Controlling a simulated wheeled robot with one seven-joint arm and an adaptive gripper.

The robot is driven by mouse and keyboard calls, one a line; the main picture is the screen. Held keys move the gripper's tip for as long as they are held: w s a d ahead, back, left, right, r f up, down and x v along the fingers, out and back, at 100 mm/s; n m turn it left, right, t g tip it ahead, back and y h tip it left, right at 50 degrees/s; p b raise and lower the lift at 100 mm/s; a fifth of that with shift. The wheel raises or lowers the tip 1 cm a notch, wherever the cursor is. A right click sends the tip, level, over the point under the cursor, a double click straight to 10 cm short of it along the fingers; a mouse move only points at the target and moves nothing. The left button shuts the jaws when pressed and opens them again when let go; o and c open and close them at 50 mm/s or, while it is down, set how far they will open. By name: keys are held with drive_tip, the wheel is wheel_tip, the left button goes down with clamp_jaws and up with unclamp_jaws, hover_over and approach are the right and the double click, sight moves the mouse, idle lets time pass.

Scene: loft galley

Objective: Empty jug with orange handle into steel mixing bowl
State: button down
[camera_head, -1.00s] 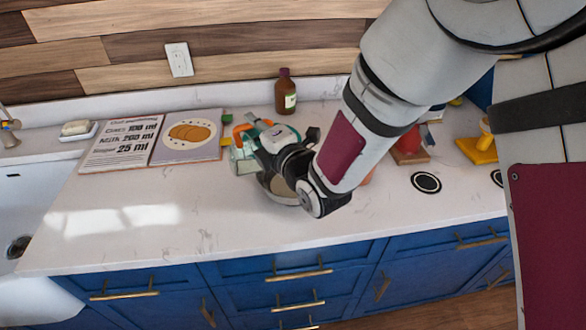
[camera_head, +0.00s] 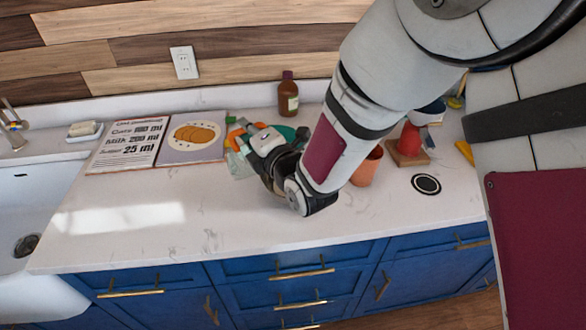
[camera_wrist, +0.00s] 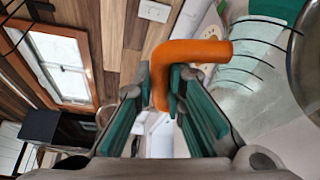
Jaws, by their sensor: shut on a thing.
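My gripper (camera_wrist: 165,92) is shut on the orange handle (camera_wrist: 185,52) of the jug in the wrist view. The jug (camera_wrist: 240,75) is clear and greenish with dark measuring lines. It looks strongly tipped, its lines running across the level of the wall planks. I cannot make out its contents or any flow. The steel mixing bowl (camera_wrist: 306,60) shows only as a curved rim at the right edge of the wrist view, close to the jug. In the head view my gripper (camera_head: 258,142) and arm hide most of the jug (camera_head: 238,163) and nearly all of the bowl.
An open recipe book (camera_head: 158,143) lies to the left, with a sink (camera_head: 45,205) beyond it. A brown bottle (camera_head: 288,94) stands behind the gripper. A terracotta cup (camera_head: 366,167) and a red object on a wooden block (camera_head: 408,146) stand right. The front counter is clear.

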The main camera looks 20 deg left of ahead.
sight(230, 137)
drive_tip(key=shift+s+a+f+n+h+p, duration=0.2)
drive_tip(key=shift+s+a+n+p, duration=0.15)
drive_tip(key=shift+s+a, duration=0.15)
drive_tip(key=shift+s+a+f+n+h+p, duration=0.1)
drive_tip(key=shift+s+a+n+h+p, duration=0.15)
drive_tip(key=shift+s+a+n, duration=0.15)
drive_tip(key=shift+w+f, duration=0.2)
drive_tip(key=shift+s+a+n+h+p, duration=0.35)
drive_tip(key=shift+s+a+n+p, duration=0.35)
drive_tip(key=shift+p, duration=0.45)
drive_tip(key=shift+s+a+f+n+t+h+p, duration=0.3)
drive_tip(key=shift+s+a+f+n+h+p, duration=0.7)
drive_tip(key=shift+f, duration=1.1)
drive_tip(key=shift+s+a+f+n+t+h+p, duration=0.3)
drive_tip(key=shift+s+a+f+n+h+p, duration=0.25)
drive_tip(key=shift+a+f+n, duration=1.3)
drive_tip(key=shift+s+a+f+n+t+h+p, duration=0.3)
drive_tip(key=shift+s+a+f+n+h+p, duration=0.5)
drive_tip(key=shift+f, duration=1.6)
